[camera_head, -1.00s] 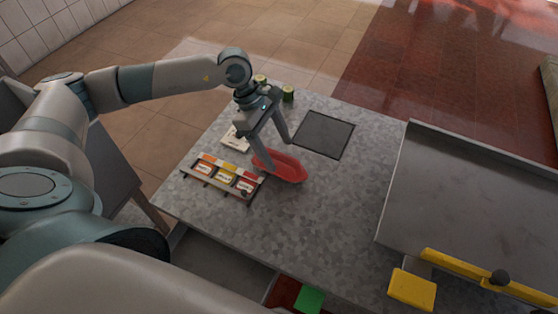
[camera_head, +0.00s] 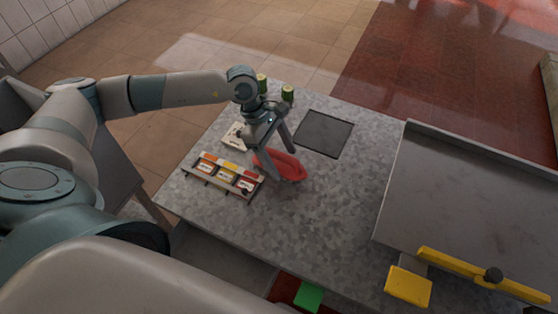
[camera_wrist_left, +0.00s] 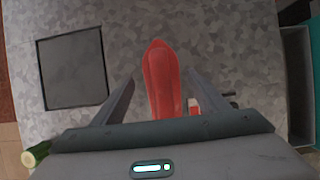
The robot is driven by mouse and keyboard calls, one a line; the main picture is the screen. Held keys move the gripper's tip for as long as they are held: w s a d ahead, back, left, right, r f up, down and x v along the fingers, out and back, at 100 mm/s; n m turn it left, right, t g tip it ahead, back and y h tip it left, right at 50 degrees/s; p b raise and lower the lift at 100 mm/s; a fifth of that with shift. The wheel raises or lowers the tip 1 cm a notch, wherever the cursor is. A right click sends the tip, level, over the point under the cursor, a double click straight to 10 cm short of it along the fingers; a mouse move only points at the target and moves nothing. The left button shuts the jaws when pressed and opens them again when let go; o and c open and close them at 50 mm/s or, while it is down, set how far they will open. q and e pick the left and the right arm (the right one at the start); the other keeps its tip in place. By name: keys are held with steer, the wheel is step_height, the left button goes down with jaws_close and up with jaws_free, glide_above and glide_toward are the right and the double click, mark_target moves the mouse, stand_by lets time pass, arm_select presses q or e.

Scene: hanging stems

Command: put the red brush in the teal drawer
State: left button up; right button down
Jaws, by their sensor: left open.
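The red brush (camera_head: 292,168), a long smooth red shape, lies on the grey speckled table. In the left wrist view the red brush (camera_wrist_left: 163,80) lies between the two fingers, with a gap on each side. My left gripper (camera_head: 285,163) is open, fingers pointing down around the brush. Its near end is hidden behind the gripper body in the wrist view. A teal surface (camera_wrist_left: 314,60) shows at the right edge of the wrist view, beside an open grey-walled compartment (camera_wrist_left: 297,85); I cannot tell whether these are the teal drawer. My right gripper is not in view.
A rack with orange, yellow and red labelled bins (camera_head: 224,176) stands close left of the gripper. A dark square plate (camera_head: 323,134) lies behind. A raised metal tray (camera_head: 470,205) is at right. The table's middle is clear.

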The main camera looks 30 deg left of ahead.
mark_target(285, 167)
arm_select(q)
steer(key=shift+p+x, duration=0.35)
steer(key=shift+x, duration=0.7)
steer(key=shift+s+d+f, duration=0.15)
steer(key=shift+d+f, duration=0.05)
steer(key=shift+f, duration=0.25)
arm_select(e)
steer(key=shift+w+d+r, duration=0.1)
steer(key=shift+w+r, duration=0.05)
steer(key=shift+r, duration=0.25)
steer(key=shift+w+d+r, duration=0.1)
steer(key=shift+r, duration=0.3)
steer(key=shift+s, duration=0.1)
arm_select(q)
steer(key=c, duration=1.2)
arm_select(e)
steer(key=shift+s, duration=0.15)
arm_select(q)
steer(key=shift+r, duration=0.15)
